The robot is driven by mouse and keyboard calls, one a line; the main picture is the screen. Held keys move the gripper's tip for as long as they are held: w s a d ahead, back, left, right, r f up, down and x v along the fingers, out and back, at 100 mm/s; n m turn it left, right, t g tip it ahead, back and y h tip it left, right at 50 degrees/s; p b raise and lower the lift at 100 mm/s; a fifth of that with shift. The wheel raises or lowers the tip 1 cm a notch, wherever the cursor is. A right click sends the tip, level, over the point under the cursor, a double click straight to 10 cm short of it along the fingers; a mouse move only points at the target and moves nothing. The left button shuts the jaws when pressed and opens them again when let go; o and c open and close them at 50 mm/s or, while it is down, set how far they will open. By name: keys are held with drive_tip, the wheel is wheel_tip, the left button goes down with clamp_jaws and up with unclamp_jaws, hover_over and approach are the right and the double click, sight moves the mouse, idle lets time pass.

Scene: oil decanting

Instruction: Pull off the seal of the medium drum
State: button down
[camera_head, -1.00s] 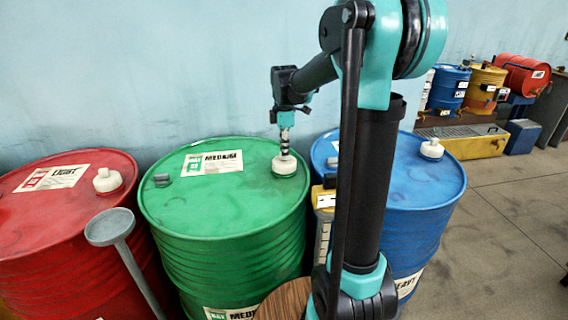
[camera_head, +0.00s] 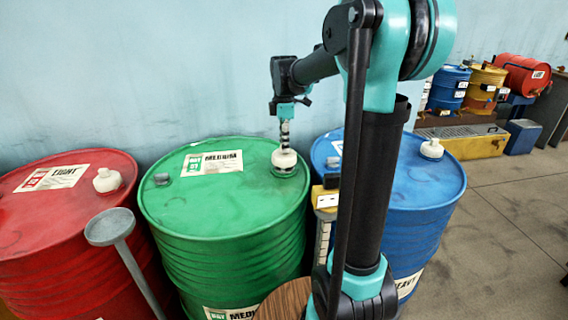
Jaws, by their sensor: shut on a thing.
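The medium drum (camera_head: 224,225) is the green one in the middle, with a label reading MEDIUM on its top. Its white seal (camera_head: 284,159) is in my gripper (camera_head: 285,148), which points down and is shut on it. The seal appears tilted and slightly raised, with a dark ring of the drum's opening (camera_head: 285,172) showing just below it. Whether the seal's lower edge still touches the opening is hard to tell. The fingers are small and partly merge with the seal in this view.
A red drum (camera_head: 60,235) with a white seal (camera_head: 107,180) stands at left. A blue drum (camera_head: 415,205) with a white seal (camera_head: 432,149) stands at right. The wall is close behind.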

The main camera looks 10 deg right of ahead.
drive_tip(key=shift+r, duration=1.65)
